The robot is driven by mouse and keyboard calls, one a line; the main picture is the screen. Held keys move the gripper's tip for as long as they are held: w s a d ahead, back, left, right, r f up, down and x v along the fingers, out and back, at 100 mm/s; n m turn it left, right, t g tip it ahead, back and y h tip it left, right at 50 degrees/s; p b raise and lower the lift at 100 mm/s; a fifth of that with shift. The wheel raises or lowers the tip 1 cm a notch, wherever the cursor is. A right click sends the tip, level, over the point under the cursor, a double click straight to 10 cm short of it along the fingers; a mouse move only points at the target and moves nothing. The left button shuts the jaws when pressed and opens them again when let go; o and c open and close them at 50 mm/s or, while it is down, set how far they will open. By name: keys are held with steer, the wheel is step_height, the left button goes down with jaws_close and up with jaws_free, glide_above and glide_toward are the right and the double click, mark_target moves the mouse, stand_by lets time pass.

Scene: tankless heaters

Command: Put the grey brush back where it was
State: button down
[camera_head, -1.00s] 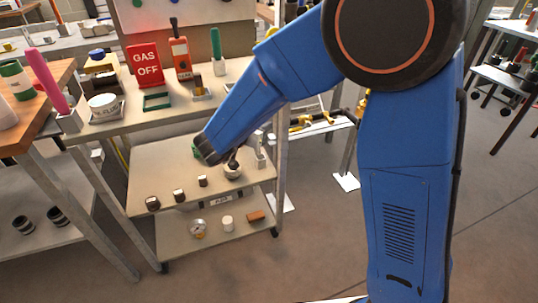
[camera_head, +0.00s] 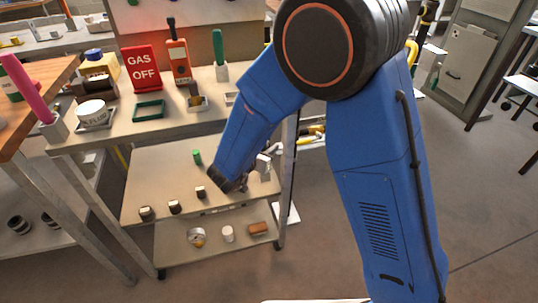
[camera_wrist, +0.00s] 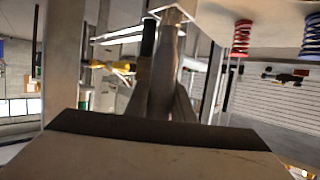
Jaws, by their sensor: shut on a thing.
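My gripper (camera_head: 243,184) is low over the right part of the trolley's middle shelf (camera_head: 155,177). In the wrist view my gripper (camera_wrist: 160,75) is shut on a narrow grey-brown thing (camera_wrist: 172,16), which looks like the grey brush; only part of it shows. In the head view the brush cannot be made out behind my arm and wrist. A small white holder (camera_head: 263,162) stands on the shelf just right of my gripper. Whether it is the brush's place cannot be told.
Several small dark pots, one of them (camera_head: 174,206), line the shelf's front edge. A green cylinder (camera_head: 197,156) stands farther back. Above is a bench with a red GAS OFF sign (camera_head: 142,68) and a green brush-like thing (camera_head: 219,50). A gauge (camera_head: 197,237) lies on the lower shelf.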

steer(key=shift+f, duration=1.6)
steer(key=shift+f, duration=0.15)
steer(key=c, duration=1.5)
jaws_free()
steer(key=v, duration=1.2)
steer(key=shift+s, duration=0.1)
